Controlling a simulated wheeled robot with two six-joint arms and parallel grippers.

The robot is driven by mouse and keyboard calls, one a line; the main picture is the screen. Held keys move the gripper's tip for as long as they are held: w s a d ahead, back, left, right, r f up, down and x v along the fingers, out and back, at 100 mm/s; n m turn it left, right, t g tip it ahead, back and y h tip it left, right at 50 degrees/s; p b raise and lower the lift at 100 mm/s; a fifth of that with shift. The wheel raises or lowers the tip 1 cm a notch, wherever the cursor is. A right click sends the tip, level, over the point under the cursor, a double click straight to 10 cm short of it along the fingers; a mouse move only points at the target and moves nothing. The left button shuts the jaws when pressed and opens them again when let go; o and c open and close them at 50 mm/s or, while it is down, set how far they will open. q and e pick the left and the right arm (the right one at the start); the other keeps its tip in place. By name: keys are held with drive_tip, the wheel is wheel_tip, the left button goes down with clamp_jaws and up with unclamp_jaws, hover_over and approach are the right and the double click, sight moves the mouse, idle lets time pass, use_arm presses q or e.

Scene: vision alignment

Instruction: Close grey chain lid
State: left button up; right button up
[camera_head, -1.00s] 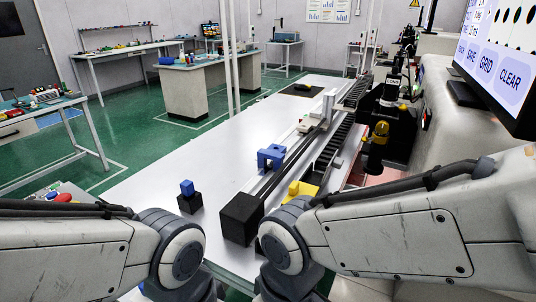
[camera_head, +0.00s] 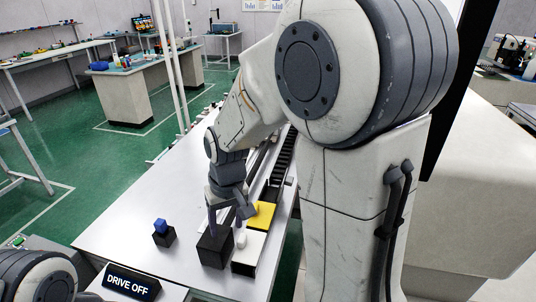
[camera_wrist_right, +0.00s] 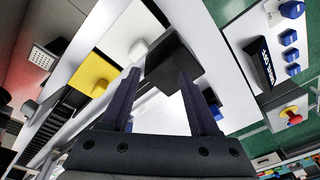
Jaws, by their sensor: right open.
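My right gripper (camera_head: 228,222) points down, open and empty, above the near end of the long table's rail. Its two dark fingers also show in the right wrist view (camera_wrist_right: 159,76), either side of part of a black block. A black chain (camera_head: 283,160) runs along the rail and shows at left in the wrist view (camera_wrist_right: 65,113). A pale, white-looking lid piece with a knob (camera_wrist_right: 126,36) lies beside the black block; it is also in the head view (camera_head: 251,250). I cannot tell which piece is the grey chain lid. My left gripper is hidden.
The black block (camera_head: 213,250) stands close under the right gripper. A small blue cube on a black base (camera_head: 163,236) is left of it. A DRIVE OFF panel (camera_head: 132,284) is at the table's near edge. The left tabletop (camera_head: 160,195) is mostly clear.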

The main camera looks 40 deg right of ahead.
drive_tip(key=w+d+r+m+p, duration=0.1)
drive_tip(key=w+d+r+m, duration=0.15)
drive_tip(key=d, duration=0.25)
drive_tip(key=w+d+r+m+p, duration=0.1)
drive_tip(key=w+d+r+m, duration=0.15)
drive_tip(key=d, duration=0.25)
drive_tip(key=m+y+p, duration=0.1)
drive_tip(key=m+p, duration=0.1)
drive_tip(key=m, duration=0.2)
approach(289, 181)
drive_tip(key=f, duration=0.2)
drive_tip(key=w+f+p, duration=0.1)
drive_tip(key=f, duration=0.2)
drive_tip(key=a+f, duration=0.1)
drive_tip(key=f, duration=0.2)
drive_tip(key=shift+w+f+p, duration=0.15)
drive_tip(key=shift+f+p, duration=0.05)
drive_tip(key=shift+p, duration=0.15)
